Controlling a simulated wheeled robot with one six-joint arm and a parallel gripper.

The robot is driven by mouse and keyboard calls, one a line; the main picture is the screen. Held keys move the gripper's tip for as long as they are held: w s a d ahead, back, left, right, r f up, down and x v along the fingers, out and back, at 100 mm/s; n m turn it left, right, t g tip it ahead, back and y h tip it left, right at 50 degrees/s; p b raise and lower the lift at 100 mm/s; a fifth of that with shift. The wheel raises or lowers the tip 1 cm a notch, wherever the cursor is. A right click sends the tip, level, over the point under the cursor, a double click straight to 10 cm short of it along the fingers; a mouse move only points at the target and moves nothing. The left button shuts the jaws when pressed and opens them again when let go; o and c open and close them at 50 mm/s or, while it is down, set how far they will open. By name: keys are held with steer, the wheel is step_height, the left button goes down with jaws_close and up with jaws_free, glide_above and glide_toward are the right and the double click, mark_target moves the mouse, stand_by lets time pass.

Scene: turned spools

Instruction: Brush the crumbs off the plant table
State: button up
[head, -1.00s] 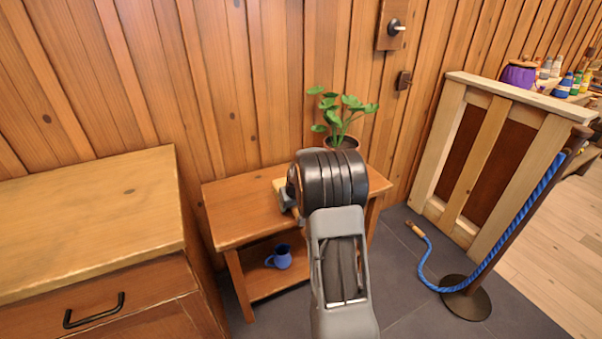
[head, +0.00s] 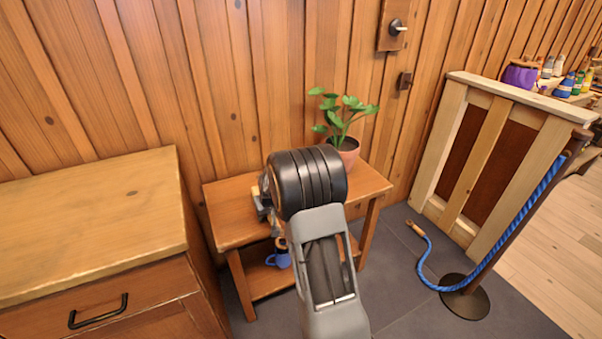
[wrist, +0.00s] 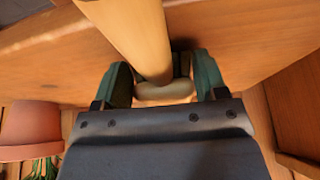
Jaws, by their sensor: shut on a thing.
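The plant table (head: 228,231) is a small wooden table with a lower shelf against the plank wall. My gripper (head: 264,203) is low over the middle of its top, partly hidden by my arm. In the wrist view, the green fingers of my gripper (wrist: 163,84) are shut on a pale wooden handle (wrist: 135,35), which looks like the brush's. The brush's bristles cannot be made out. A potted plant (head: 345,142) stands at the table's back right; its terracotta pot (wrist: 30,130) shows in the wrist view. No crumbs can be made out in either view.
A blue mug (head: 279,259) stands on the lower shelf. A wooden cabinet (head: 85,220) is close on the left. A blue rope on a post (head: 470,290) and a wooden panel (head: 480,150) stand to the right. The table top's left part is clear.

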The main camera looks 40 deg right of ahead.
step_height(320, 180, up, 3)
steer(key=shift+s+d+r+p, duration=0.1)
steer(key=shift+d+p, duration=0.05)
steer(key=shift+p, duration=0.4)
steer(key=shift+r+p, duration=1.65)
steer(key=shift+r, duration=0.75)
